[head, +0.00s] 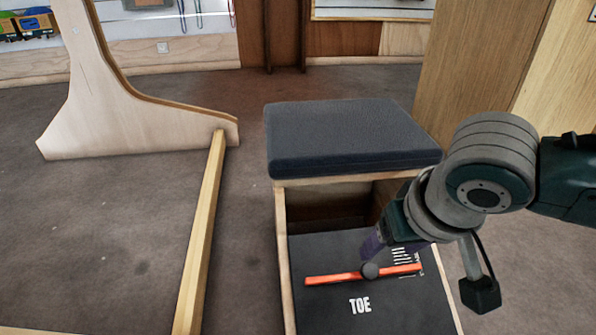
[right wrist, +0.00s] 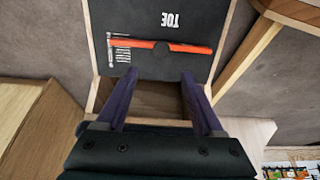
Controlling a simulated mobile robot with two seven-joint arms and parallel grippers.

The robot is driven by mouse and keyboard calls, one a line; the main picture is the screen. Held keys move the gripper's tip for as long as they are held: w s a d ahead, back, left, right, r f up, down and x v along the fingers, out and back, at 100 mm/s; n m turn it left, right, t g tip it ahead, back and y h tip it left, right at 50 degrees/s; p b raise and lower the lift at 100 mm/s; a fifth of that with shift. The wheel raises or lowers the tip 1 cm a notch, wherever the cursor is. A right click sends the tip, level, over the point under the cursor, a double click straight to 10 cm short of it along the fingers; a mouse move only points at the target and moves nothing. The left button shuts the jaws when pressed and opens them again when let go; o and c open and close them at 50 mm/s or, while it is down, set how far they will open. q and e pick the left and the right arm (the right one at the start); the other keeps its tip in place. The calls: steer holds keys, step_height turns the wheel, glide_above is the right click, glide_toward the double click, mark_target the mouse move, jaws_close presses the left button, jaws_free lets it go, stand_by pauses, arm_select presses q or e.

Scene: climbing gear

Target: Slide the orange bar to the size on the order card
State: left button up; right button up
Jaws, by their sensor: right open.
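The orange bar (head: 335,278) lies across a dark sloped board (head: 318,250) marked TOE, with a round dark knob at its middle. White size marks (head: 402,256) show near the bar's right end; their figures are too small to read. In the right wrist view the bar (right wrist: 190,48) spans the board beyond my fingertips. My right gripper (head: 374,246) is at the board's far side, near the knob. In the right wrist view its two purple fingers (right wrist: 158,80) are apart with nothing between them. I cannot make out the order card. My left gripper is out of view.
A padded dark seat (head: 350,135) sits on the wooden box just behind the board. A wooden beam (head: 203,230) and upright panel (head: 105,115) stand to the left. A wooden cabinet (head: 480,60) stands behind my right arm. Grey floor is clear between beam and box.

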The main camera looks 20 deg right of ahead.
mark_target(371, 271)
steer(key=b+x, duration=0.2)
steer(key=x, duration=0.1)
steer(key=b+x, duration=0.6)
steer(key=shift+s+a+f, duration=0.2)
steer(key=shift+s+f, duration=0.1)
steer(key=shift+f, duration=0.15)
steer(key=shift+r, duration=0.1)
steer(key=shift+c, duration=0.5)
jaws_close()
stand_by(0.3)
